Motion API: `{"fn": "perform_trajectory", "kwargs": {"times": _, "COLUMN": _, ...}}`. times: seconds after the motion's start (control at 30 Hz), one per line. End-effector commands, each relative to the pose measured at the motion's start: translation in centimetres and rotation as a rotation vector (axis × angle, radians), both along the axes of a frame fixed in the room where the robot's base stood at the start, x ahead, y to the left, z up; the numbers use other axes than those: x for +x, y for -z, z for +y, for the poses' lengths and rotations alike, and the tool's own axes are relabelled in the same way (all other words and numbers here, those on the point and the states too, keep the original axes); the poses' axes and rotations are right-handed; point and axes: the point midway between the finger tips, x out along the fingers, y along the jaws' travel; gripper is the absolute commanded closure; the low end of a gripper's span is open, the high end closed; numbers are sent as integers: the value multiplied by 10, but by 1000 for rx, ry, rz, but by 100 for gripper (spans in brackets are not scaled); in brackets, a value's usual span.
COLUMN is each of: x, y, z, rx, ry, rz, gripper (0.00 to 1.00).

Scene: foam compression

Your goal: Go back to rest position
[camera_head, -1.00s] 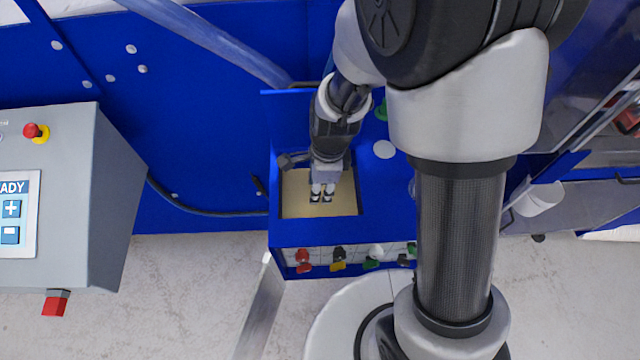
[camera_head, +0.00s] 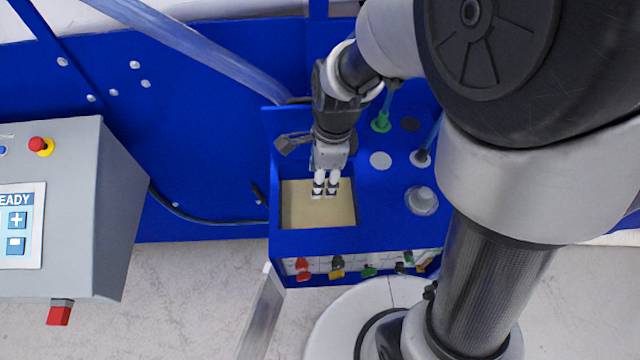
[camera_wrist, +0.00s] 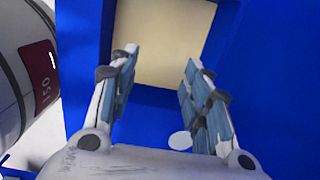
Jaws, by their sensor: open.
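My gripper (camera_head: 325,190) is over the beige recessed opening (camera_head: 300,215) in the top of a blue box (camera_head: 370,238) in the head view. In the wrist view my gripper (camera_wrist: 160,62) shows its two fingers apart with nothing between them. The beige opening (camera_wrist: 165,25) lies beyond the fingertips there. How high the fingertips are above it is hard to tell.
A grey control panel (camera_head: 75,190) with a red button stands at the left. Coloured knobs (camera_head: 337,265) line the box's front. A green fitting (camera_head: 381,124) and a clear round cup (camera_head: 421,200) are right of my gripper. A grey cylinder (camera_wrist: 25,70) is at the wrist view's left.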

Motion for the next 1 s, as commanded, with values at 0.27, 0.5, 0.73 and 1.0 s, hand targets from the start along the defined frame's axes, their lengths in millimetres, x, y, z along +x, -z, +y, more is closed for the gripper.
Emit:
{"fn": "perform_trajectory", "kwargs": {"times": 0.27, "x": -1, "y": -31, "z": -3, "rx": 0, "ry": 1, "rz": 0, "gripper": 56}}
{"fn": "perform_trajectory", "kwargs": {"times": 0.5, "x": -1, "y": -33, "z": -3, "rx": 0, "ry": 1, "rz": 1, "gripper": 56}}
{"fn": "perform_trajectory", "kwargs": {"times": 0.73, "x": -12, "y": -36, "z": -17, "rx": -11, "ry": -192, "rz": -74, "gripper": 56}}
{"fn": "perform_trajectory", "kwargs": {"times": 1.0, "x": -68, "y": -35, "z": -60, "rx": -143, "ry": -840, "rz": -275, "gripper": 56}}
